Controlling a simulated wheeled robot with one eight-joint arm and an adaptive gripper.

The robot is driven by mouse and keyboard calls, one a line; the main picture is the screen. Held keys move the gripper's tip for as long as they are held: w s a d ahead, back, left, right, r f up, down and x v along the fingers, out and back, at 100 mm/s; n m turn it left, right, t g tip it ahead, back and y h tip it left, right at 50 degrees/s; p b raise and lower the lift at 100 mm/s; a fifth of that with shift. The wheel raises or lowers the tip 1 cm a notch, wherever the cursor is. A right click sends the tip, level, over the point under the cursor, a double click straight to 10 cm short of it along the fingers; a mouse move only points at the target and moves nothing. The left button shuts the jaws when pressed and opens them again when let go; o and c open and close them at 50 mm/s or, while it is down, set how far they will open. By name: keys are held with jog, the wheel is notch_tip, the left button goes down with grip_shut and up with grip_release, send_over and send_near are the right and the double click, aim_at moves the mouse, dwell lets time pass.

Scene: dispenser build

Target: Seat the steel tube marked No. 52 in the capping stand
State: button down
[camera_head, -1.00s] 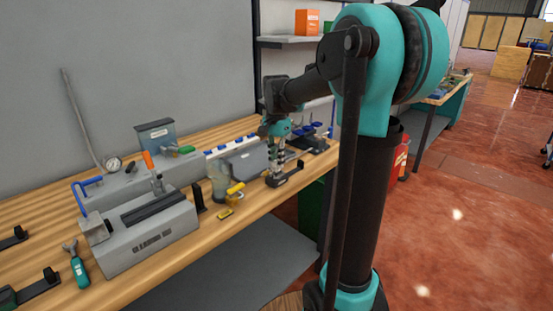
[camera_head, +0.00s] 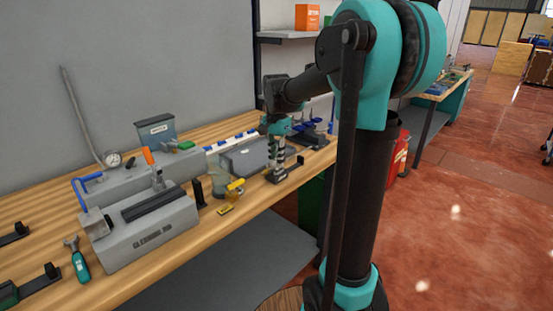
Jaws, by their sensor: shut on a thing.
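My gripper (camera_head: 275,133) is over the far right part of the wooden bench, pointing down. It is shut on an upright, steel-coloured tube (camera_head: 274,157), small in the picture; its No. 52 mark cannot be read. The tube's lower end is at a dark base on the bench near the front edge, likely the capping stand (camera_head: 287,170). I cannot tell whether the tube is in the stand or just above it.
A clear jar (camera_head: 218,181) and yellow items (camera_head: 235,186) stand left of the gripper. A grey box (camera_head: 245,157) is behind. A grey cleaning unit (camera_head: 150,230) fills the bench's left middle. A wrench-like tool (camera_head: 78,262) lies at left.

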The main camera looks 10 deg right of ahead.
jog(key=shift+f, duration=0.6)
jog(key=c, duration=1.3)
grip_release()
jog(key=shift+c, duration=0.2)
jog(key=shift+o, duration=0.6)
jog(key=shift+o, duration=1)
jog(key=shift+r, duration=3.5)
